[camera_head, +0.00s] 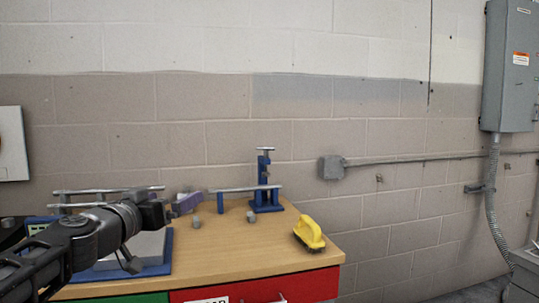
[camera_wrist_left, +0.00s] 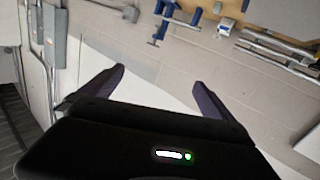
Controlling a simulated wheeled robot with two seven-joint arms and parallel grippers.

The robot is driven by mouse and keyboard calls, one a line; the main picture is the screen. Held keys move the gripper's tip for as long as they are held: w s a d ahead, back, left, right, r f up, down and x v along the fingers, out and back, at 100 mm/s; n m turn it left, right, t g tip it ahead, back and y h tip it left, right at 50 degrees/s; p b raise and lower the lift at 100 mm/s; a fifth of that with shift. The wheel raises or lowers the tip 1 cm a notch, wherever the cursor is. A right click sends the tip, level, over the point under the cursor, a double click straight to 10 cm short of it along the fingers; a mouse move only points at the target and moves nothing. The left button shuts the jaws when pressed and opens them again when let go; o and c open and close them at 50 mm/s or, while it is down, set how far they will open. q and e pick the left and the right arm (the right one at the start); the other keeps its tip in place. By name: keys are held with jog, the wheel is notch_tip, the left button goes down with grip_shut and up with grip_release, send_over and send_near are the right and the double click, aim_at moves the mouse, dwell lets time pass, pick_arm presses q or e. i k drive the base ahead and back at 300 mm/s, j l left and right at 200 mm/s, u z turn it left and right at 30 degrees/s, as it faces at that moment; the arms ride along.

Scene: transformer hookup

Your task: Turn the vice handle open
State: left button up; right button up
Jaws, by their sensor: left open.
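A blue stand (camera_head: 265,188), which looks like the vice, stands upright at the back right of the wooden table. It has a short grey crossbar (camera_head: 265,149) on top, and a long grey bar (camera_head: 240,189) runs left from it to a small blue post. I cannot tell which bar is the handle. Blue parts (camera_wrist_left: 162,22) show upside down at the top of the left wrist view. My left gripper (camera_head: 187,203) is left of the stand, apart from it. In the left wrist view its two dark fingers (camera_wrist_left: 159,77) are spread, with nothing between them.
Two small grey pieces (camera_head: 251,217) (camera_head: 196,222) lie on the wooden table (camera_head: 225,263). A yellow brush (camera_head: 308,234) is near its right edge. A grey block on a blue base (camera_head: 155,269) is partly behind my left arm. The wall (camera_head: 200,140) rises behind.

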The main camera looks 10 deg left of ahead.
aim_at(265, 150)
jog(key=i+l, duration=0.15)
jog(key=i, duration=0.5)
jog(key=i+l, duration=0.1)
jog(key=i, duration=0.5)
jog(key=i+l, duration=0.15)
jog(key=i, duration=0.5)
